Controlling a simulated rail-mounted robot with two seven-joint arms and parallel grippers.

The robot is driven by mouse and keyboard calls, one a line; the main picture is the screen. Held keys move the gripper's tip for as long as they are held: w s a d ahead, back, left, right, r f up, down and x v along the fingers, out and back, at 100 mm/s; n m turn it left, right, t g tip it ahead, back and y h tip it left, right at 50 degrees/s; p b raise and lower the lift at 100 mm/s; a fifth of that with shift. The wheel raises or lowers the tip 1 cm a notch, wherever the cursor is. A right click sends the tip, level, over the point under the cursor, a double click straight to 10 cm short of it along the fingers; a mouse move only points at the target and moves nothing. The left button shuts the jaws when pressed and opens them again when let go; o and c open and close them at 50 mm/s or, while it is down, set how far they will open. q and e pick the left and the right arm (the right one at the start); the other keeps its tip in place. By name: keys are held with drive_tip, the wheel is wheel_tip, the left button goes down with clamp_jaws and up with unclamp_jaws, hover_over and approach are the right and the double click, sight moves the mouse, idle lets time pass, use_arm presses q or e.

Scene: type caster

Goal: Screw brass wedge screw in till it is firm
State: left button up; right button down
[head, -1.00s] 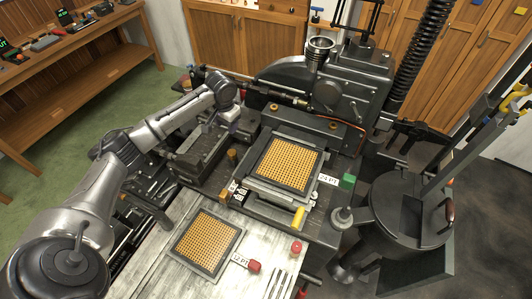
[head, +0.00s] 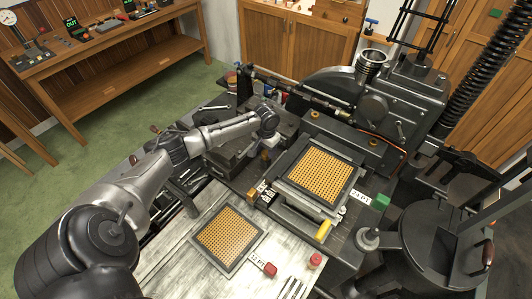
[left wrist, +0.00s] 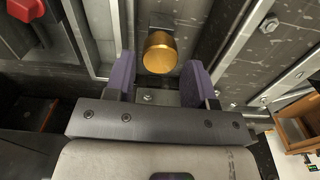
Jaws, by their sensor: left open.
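The brass wedge screw shows as a round, gold-coloured knob (left wrist: 160,52) at the top middle of the left wrist view. In the head view a small brass knob (head: 264,155) shows just below my left gripper (head: 269,142), partly hidden by it. In the left wrist view my left gripper (left wrist: 159,72) is open, with one purple finger pad at each side of the knob. A gap shows between each pad and the knob, and nothing is gripped. How deep the screw sits cannot be seen. My right gripper is in no view.
The dark machine bed carries a framed matrix grid (head: 320,174), with a second grid (head: 229,238) on the pale bench. In the left wrist view metal rails flank the knob, with a red part (left wrist: 24,10) at upper left.

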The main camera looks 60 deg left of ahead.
use_arm(q)
drive_tip(key=shift+f, duration=1.15)
drive_tip(key=shift+c, duration=0.3)
